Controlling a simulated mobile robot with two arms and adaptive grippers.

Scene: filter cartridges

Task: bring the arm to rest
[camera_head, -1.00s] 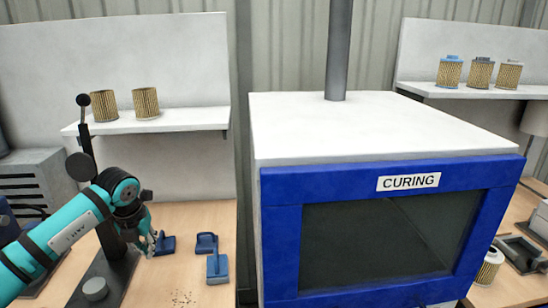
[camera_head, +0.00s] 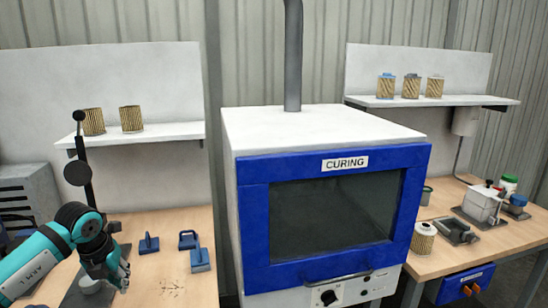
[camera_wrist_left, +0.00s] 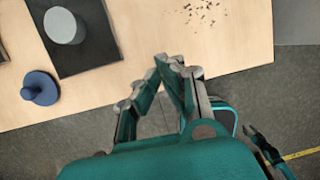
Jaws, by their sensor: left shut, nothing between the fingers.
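My left gripper (camera_head: 122,278) hangs over the front of the left wooden bench in the head view. In the left wrist view its fingers (camera_wrist_left: 166,62) come together at the tips, shut with nothing between them. Below and ahead lies the bench top (camera_wrist_left: 150,25) with its front edge, and floor beyond that edge. My teal left arm (camera_head: 38,262) comes in from the lower left. My right gripper does not show in the head view.
Blue blocks (camera_head: 200,260) and a dark press stand (camera_head: 86,180) are on the left bench. The curing oven (camera_head: 330,215) stands at the middle, its door shut. A filter cartridge (camera_head: 424,238) stands on the right bench. Shelves hold more cartridges (camera_head: 131,118).

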